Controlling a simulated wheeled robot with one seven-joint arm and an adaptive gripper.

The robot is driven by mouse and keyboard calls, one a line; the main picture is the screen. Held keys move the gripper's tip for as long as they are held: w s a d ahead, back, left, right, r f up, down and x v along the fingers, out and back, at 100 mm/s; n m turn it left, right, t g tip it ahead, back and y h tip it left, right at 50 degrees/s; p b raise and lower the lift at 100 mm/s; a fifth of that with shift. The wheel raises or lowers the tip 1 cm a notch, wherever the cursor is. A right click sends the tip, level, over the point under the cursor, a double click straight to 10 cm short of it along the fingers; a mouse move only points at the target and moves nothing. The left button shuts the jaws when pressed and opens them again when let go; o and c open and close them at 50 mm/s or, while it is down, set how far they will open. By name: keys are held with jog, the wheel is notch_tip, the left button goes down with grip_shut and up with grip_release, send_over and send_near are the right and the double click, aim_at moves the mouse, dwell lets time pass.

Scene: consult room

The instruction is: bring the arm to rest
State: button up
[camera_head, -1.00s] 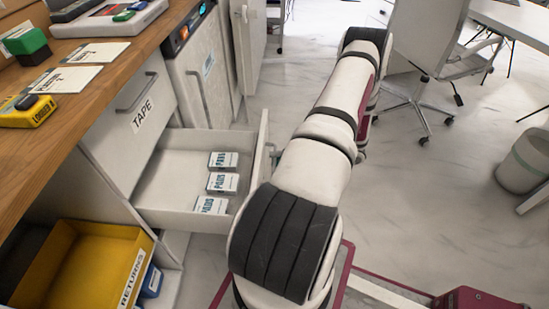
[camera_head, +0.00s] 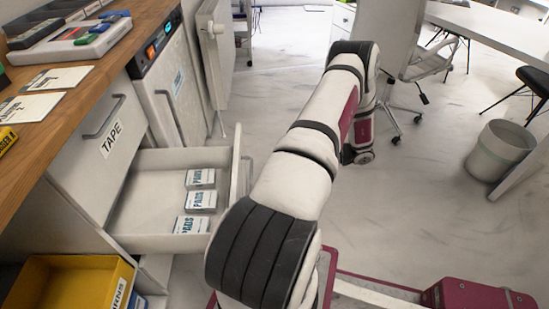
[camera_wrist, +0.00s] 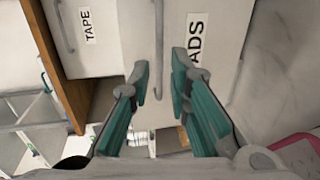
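My arm (camera_head: 312,148) reaches forward across the middle of the head view, its upper links bent over the floor beside the cabinet. My gripper is hidden in the head view. In the wrist view my gripper (camera_wrist: 161,78) shows two teal fingers spread apart with nothing between them. Behind the fingers are pale drawer fronts labelled TAPE (camera_wrist: 88,25) and, partly covered, one ending in "ADS" (camera_wrist: 196,38). I cannot tell the exact gap between fingertips and drawer front.
An open drawer (camera_head: 155,243) with several PADS boxes (camera_head: 201,200) stands left of my arm, close to it. A wooden counter (camera_head: 110,60) runs above it. A yellow tray (camera_head: 70,285) is at lower left. A waste bin (camera_head: 500,150) and chair (camera_head: 535,85) stand right. Floor between is clear.

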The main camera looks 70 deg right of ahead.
jog(key=w+a+r+n+g+y, duration=0.3)
jog(key=w+a+r+n+g, duration=0.15)
jog(key=w+r+n, duration=0.45)
jog(key=w+a+r+n+g+y, duration=0.25)
jog(key=w+a+r+n, duration=0.35)
jog(key=r, duration=0.4)
jog(key=w+a+r+n+g, duration=0.4)
jog(key=a+r+n+g, duration=0.1)
jog(key=a+r+n, duration=0.25)
jog(key=s+a+r+n+g+h, duration=0.1)
jog(key=a+r+n+g+h, duration=0.1)
jog(key=a+r+n, duration=0.35)
jog(key=s+a+r+n+g+h, duration=0.2)
jog(key=a+n, duration=0.4)
jog(key=a, duration=0.4)
jog(key=s+a+n+t+h, duration=0.2)
jog(key=s+a+n+h, duration=0.55)
jog(key=s+n, duration=0.65)
notch_tip(320, 180, up, 25)
jog(key=w+n+t+p, duration=0.1)
jog(key=n+t+p, duration=0.1)
jog(key=p, duration=2.1)
jog(key=shift+w+a+t+y, duration=0.15)
jog(key=shift+w+t+y, duration=0.15)
jog(key=shift+t, duration=0.5)
